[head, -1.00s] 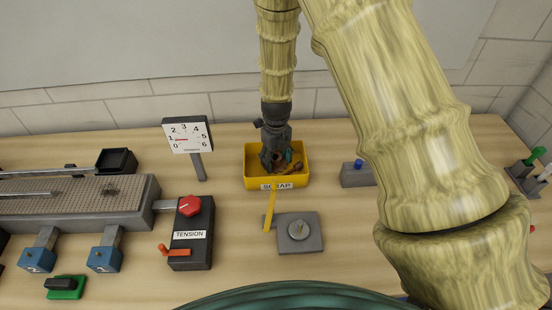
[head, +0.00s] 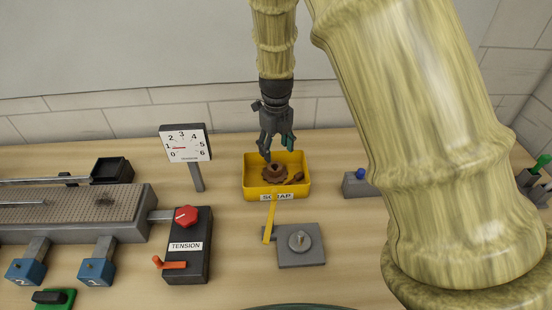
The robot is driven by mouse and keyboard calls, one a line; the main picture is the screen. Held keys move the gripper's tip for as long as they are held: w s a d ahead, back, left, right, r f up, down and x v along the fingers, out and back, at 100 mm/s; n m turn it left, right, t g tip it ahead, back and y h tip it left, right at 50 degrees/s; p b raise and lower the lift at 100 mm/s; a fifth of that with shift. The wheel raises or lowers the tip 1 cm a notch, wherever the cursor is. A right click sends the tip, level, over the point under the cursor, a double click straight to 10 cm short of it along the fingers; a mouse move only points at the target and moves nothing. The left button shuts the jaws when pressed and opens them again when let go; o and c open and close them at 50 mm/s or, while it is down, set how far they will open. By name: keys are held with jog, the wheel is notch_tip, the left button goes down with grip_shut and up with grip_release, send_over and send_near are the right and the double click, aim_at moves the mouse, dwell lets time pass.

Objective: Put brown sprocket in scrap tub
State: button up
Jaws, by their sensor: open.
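The brown sprocket (head: 274,174) lies inside the yellow scrap tub (head: 249,184), at its left and middle, and looks roughly flat. Another small brown piece (head: 298,177) lies at the right inside the tub. My gripper (head: 277,156) is open and empty above the back of the tub, pointing down. Its fingertips look apart from the sprocket, though the exact height gap is hard to judge.
A grey plate with a round post (head: 300,248) and a yellow lever (head: 269,222) stand in front of the tub. The tension box (head: 187,262) and dial gauge (head: 184,143) stand to the left. A grey block with a blue knob (head: 356,182) is to the right.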

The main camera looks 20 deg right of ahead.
jog(key=shift+r, duration=1.4)
